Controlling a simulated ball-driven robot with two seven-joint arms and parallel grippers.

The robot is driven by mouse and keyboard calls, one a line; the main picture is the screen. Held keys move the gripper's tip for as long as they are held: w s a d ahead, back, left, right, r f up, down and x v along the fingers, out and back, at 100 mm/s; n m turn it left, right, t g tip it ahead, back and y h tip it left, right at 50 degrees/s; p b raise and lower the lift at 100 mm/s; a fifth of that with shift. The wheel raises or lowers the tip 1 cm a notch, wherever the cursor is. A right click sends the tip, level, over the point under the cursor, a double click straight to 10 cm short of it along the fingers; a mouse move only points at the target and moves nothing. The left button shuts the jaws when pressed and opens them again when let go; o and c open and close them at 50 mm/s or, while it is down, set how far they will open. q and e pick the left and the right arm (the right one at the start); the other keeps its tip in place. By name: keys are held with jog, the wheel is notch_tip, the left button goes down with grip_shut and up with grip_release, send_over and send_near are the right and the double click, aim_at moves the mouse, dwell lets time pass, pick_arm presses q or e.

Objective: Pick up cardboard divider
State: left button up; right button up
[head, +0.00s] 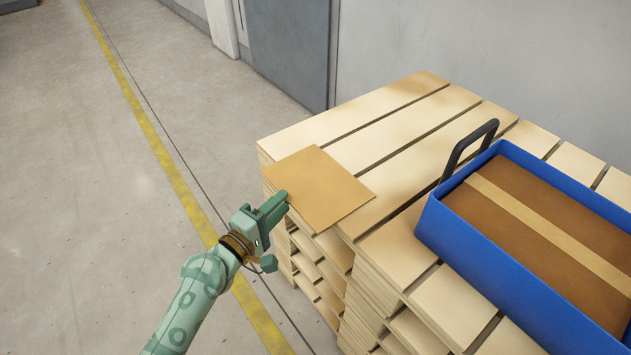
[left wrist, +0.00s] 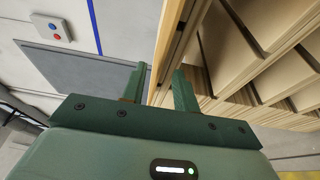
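The cardboard divider (head: 318,187), a flat square tan sheet, lies on the near-left corner of the wooden pallet stack in the head view. Its near-left edge reaches the stack's edge and seems to overhang it slightly. My left gripper (head: 277,229) is at that edge with its fingers apart, one near the sheet's level and one lower. No grip on the sheet shows. In the left wrist view the open fingers (left wrist: 159,82) have a thin tan edge between them; I cannot tell whether it is the divider. My right gripper is not in view.
The pallet stack (head: 392,115) has slatted tops with gaps. A blue tray (head: 437,225) with a black handle (head: 466,146) holds a taped brown box (head: 560,225) on the right. Open floor (head: 90,200) with a yellow line lies left; a wall stands behind.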

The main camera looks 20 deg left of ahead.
aim_at(290, 197)
pick_arm(q)
jog(key=x, duration=0.3)
jog(key=shift+w+d, duration=0.2)
jog(key=shift+w, duration=0.1)
grip_shut()
